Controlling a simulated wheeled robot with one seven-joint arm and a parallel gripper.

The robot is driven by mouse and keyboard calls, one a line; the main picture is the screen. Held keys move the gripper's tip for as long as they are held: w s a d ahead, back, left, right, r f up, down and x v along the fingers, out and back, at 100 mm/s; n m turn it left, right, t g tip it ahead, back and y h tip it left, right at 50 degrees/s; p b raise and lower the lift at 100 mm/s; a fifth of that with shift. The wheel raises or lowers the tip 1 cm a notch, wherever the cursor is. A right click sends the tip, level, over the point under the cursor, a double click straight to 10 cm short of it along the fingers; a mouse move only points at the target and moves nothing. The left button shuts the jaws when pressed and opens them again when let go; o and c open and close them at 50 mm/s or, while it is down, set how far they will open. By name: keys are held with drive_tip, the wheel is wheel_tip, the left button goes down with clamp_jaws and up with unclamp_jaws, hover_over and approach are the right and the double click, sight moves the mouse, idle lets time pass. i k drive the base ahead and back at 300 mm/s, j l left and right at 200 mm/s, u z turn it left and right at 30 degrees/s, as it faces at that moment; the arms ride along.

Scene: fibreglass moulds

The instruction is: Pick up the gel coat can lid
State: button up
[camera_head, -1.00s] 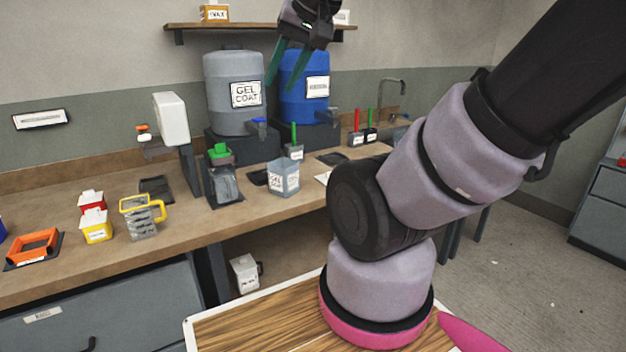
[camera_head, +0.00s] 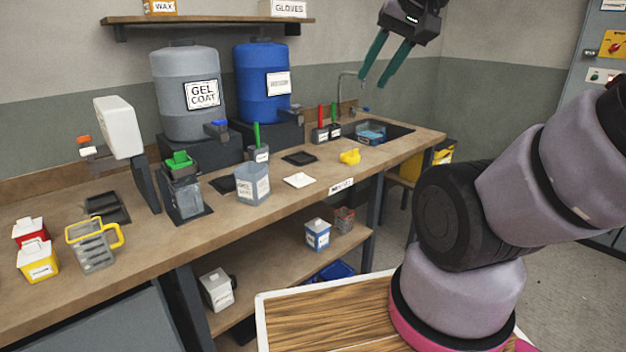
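A grey can (camera_head: 253,186) with a label stands near the front edge of the bench; its label is too small to read surely. A flat white square piece with a small raised middle (camera_head: 299,180) lies on the bench just right of it and looks like the gel coat can lid. My gripper (camera_head: 377,82) is high above the bench, up and to the right of the lid, far from it. Its two teal fingers point down and left, spread apart with nothing between them.
The large grey gel coat drum (camera_head: 186,95) and blue drum (camera_head: 263,85) stand behind. A green-topped container (camera_head: 184,190) is left of the can. A yellow item (camera_head: 350,157) and a sink (camera_head: 372,133) are to the right. Bare bench surrounds the lid.

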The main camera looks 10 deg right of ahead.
sight(299, 180)
drive_tip(key=i+l+z, duration=0.1)
drive_tip(key=i+l, duration=0.15)
drive_tip(key=i, duration=0.3)
drive_tip(key=i+l+z, duration=0.1)
drive_tip(key=i, duration=0.45)
drive_tip(key=l, duration=0.1)
